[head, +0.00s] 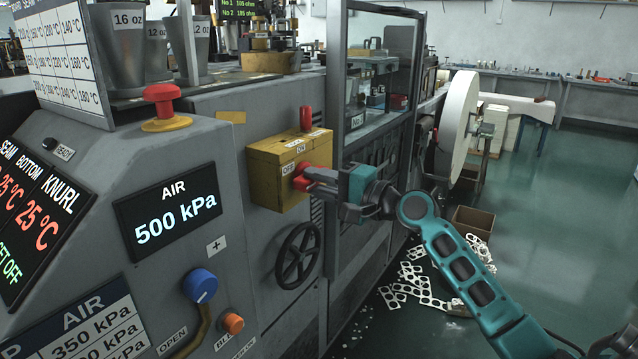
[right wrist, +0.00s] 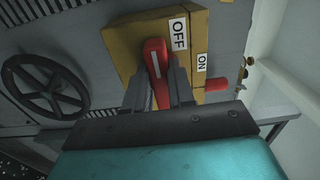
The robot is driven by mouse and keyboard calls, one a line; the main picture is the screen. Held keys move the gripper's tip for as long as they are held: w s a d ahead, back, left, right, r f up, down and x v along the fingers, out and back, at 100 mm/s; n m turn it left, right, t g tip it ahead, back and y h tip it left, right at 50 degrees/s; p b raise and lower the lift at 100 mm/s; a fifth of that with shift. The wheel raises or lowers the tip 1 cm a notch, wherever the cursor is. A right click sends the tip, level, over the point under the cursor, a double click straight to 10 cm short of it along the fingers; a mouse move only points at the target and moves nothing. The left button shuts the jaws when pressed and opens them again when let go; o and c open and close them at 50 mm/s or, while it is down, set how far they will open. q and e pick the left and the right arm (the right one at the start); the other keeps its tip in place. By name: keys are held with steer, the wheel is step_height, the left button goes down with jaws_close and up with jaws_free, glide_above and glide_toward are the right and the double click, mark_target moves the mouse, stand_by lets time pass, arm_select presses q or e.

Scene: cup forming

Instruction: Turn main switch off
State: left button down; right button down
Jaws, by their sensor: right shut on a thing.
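The main switch is a yellow box (head: 280,172) on the side of the grey machine, with OFF and ON labels. It also shows in the right wrist view (right wrist: 126,42). Its red handle (right wrist: 155,58) has a white line that points towards the top of the wrist picture, beside the OFF label (right wrist: 179,34). The ON label (right wrist: 201,62) is farther right. My right gripper (head: 308,178) is shut on the red handle, with one finger on each side of it in the wrist view (right wrist: 156,88). The fingers partly hide the handle. My left gripper is not in view.
A red knob (head: 306,118) stands on top of the box. A black handwheel (head: 298,255) is below it. A red mushroom button (head: 162,98) and an AIR display reading 500 kPa (head: 172,212) are at left. Punched scrap (head: 415,285) lies on the floor.

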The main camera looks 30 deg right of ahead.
steer(key=shift+r, duration=0.1)
steer(key=c, duration=1)
jaws_free()
steer(key=shift+o, duration=0.2)
steer(key=b+v, duration=0.1)
steer(key=v, duration=1.2)
steer(key=shift+w+a, duration=0.1)
